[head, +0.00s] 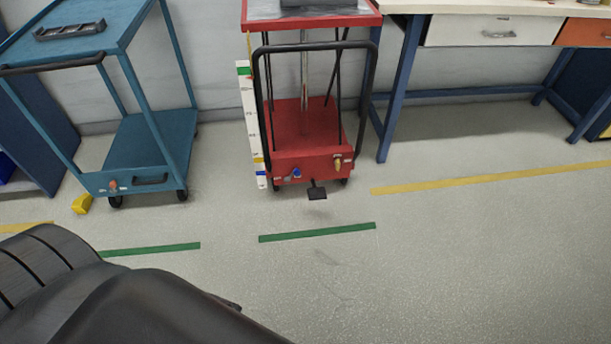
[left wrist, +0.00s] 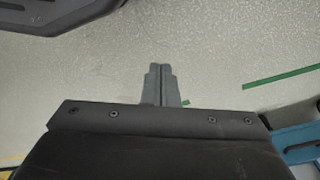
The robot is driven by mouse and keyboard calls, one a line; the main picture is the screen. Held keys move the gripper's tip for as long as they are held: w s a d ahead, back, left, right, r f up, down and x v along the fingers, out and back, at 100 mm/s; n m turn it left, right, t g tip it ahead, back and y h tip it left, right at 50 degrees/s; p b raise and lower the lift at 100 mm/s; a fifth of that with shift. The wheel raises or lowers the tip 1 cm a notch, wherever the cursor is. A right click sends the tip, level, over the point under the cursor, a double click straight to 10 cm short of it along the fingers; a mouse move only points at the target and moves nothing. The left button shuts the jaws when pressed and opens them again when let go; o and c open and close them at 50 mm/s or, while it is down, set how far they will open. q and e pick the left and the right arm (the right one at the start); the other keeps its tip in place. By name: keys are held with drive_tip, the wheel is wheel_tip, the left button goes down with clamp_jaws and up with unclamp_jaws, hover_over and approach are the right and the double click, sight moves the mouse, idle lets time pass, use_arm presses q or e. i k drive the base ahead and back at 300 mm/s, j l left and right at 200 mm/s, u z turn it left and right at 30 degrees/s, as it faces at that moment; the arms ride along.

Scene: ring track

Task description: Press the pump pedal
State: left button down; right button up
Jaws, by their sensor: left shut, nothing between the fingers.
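The pump pedal (head: 317,193) is a small black foot plate at the low front of the red lift cart (head: 312,162), just above the floor. My left gripper (left wrist: 160,72) shows in the left wrist view with its two grey fingers together and nothing between them. It is over bare grey floor, with part of a green floor line beside it. In the head view, part of my dark arm fills the lower left and no fingers show. The pedal does not show in the left wrist view. My right gripper is not in view.
A blue cart (head: 150,145) stands at the left with a yellow block (head: 82,204) by its wheel. A workbench (head: 480,8) with blue legs stands at the right. Green tape (head: 318,232) lies before the red cart; the floor in front is clear.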

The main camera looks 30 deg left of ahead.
sight(315, 193)
drive_tip(key=i+j, duration=0.95)
drive_tip(key=i, duration=0.2)
